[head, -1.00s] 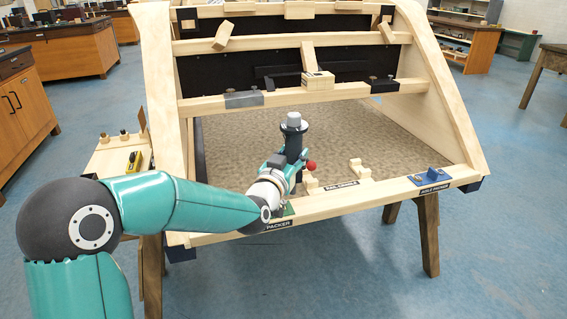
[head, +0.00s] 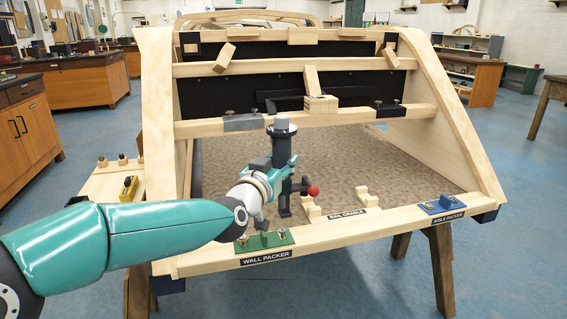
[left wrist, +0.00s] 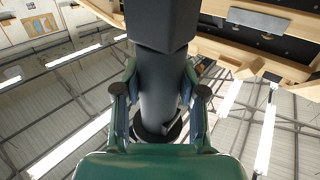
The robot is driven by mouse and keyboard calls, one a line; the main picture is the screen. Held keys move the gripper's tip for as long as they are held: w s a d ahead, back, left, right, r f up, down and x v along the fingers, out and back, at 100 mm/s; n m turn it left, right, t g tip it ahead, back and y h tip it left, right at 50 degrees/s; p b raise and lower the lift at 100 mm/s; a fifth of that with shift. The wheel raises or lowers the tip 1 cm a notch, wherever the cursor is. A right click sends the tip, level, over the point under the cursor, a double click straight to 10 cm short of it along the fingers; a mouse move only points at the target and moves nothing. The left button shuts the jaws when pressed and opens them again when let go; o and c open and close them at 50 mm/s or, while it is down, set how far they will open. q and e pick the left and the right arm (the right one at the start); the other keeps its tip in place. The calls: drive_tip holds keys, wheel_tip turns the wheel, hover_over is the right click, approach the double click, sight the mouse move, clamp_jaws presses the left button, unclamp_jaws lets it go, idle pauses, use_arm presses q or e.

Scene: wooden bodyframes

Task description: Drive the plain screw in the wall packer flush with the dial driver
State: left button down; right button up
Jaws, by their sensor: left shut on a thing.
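My left gripper (head: 280,158) is shut on the dial driver (head: 282,122), a dark upright tool with a pale grey top and a red knob (head: 314,191). In the left wrist view the driver (left wrist: 157,70) is a dark column between the gripper's two fingers (left wrist: 160,92). The wall packer (head: 264,241) is a green block on the front rail, above its label. Small screw heads (head: 242,240) show on its plate; which is plain I cannot tell. The driver's lower end appears above and behind the packer, apart from it. My right gripper is out of view.
A side shelf (head: 108,180) with a yellow tool (head: 129,187) is at left. The wooden frame's crossbars rise behind.

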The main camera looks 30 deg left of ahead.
use_arm(q)
drive_tip(key=shift+f+b, duration=3.1)
drive_tip(key=shift+b, duration=0.05)
drive_tip(key=shift+f+b, duration=0.15)
drive_tip(key=shift+b, duration=0.15)
drive_tip(key=shift+f+b, duration=0.7)
drive_tip(key=shift+b, duration=0.2)
idle(3.7)
